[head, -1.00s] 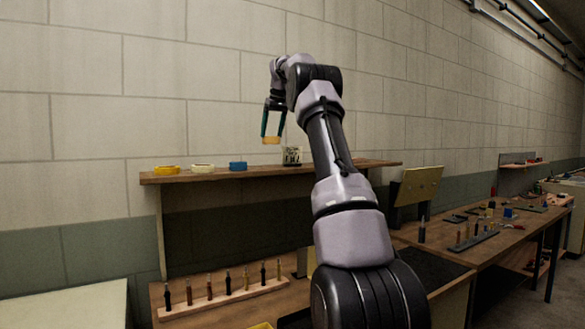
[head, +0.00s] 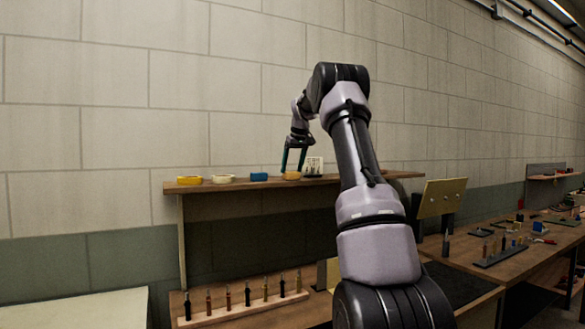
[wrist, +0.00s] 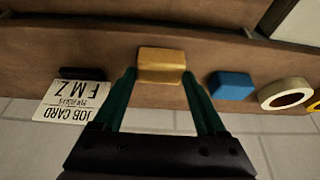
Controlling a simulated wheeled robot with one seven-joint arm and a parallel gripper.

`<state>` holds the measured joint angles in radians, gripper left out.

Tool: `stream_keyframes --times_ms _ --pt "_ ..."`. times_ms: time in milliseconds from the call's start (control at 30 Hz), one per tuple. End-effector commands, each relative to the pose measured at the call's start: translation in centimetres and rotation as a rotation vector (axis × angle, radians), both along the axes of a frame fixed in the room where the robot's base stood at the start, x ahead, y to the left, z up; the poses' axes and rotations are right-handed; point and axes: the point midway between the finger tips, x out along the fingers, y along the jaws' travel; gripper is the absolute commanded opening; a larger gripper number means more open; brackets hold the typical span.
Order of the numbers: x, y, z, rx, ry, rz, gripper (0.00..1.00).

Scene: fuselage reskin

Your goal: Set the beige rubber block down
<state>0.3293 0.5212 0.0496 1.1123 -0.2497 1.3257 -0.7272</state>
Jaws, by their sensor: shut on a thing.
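The beige rubber block (head: 292,176) is between my gripper's fingertips, at the height of the wooden shelf (head: 350,180). In the wrist view the block (wrist: 161,62) looks yellow-tan, with the green fingers of my gripper (wrist: 160,78) on either side of its near end. My gripper (head: 293,171) is shut on it, pointing down from above. The block appears to be at the shelf's surface; whether it bears on the wood I cannot tell for certain.
On the shelf, a blue block (head: 259,176), a cream tape roll (head: 223,179) and a yellow roll (head: 189,180) stand to the left. A job card (head: 314,165) stands close on the right. Below is a rack of several tools (head: 246,305).

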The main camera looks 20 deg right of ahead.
Motion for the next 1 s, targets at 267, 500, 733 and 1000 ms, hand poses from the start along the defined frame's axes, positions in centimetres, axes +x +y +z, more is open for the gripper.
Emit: stream_keyframes --times_ms 267,500,733,1000 --pt "0.0 0.0 -0.3 0.0 0.0 0.0 0.3" --pt "0.0 0.0 -0.3 0.0 0.0 0.0 1.0" --pt "-0.3 -0.1 1.0 -0.001 -0.003 0.0 1.0" --pt "-2.5 -0.2 6.0 0.0 -0.004 -0.001 1.0"
